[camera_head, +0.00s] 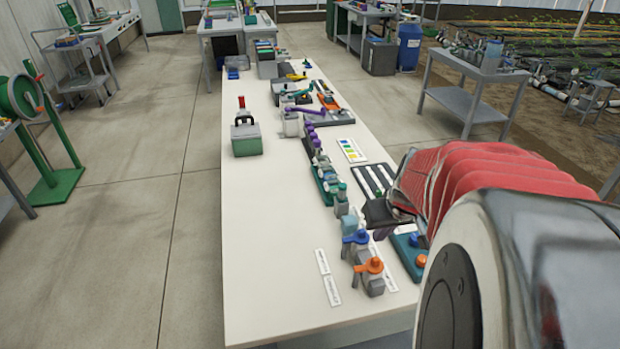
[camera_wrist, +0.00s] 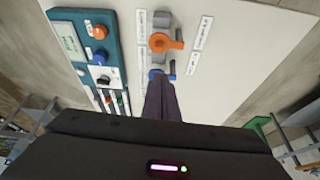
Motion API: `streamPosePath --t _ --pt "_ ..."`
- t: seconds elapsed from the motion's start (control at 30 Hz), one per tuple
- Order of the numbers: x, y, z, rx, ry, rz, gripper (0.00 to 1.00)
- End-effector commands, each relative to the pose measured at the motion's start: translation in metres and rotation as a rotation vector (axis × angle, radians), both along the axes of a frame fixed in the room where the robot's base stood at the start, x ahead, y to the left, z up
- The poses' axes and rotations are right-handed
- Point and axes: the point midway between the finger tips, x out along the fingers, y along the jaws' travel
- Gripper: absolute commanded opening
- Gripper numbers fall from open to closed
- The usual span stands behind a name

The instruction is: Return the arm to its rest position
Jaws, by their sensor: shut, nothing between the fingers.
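My arm, with red bellows-like sleeving, reaches in from the right of the head view over the near right part of the white bench (camera_head: 270,240). My gripper (camera_head: 384,231) is partly hidden by the arm, but its dark body shows above the bench near the valves. In the wrist view my gripper's fingers (camera_wrist: 162,100) are together, with nothing between them. They overlap the blue-handled valve (camera_wrist: 158,73) in the picture; I cannot tell whether they touch. The orange-handled valve (camera_wrist: 165,43) lies beyond their tips.
A teal control panel (camera_wrist: 86,45) with knobs lies beside the valves. The orange-handled valve (camera_head: 371,266) and blue-handled valve (camera_head: 356,238) stand close to my gripper. A green box (camera_head: 246,140) stands farther left. The bench's near left surface is clear.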

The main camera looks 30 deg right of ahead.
Motion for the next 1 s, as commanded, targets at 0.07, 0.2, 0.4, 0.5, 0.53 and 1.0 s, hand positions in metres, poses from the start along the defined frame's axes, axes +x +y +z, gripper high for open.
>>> streamPosePath --t 0.07,0.2,0.4,0.5,0.53,1.0 --pt "0.0 0.0 0.0 0.0 0.0 0.0 0.0" --pt "0.0 0.0 0.0 0.0 0.0 0.0 0.0" --pt "0.0 0.0 0.0 0.004 -0.001 -0.007 0.0" --pt "-0.001 0.001 -0.001 0.019 0.0 -0.035 0.0" --pt "-0.002 0.002 -0.001 0.026 0.003 -0.044 0.0" --pt "-0.028 0.057 0.005 0.103 0.072 -0.162 0.0"
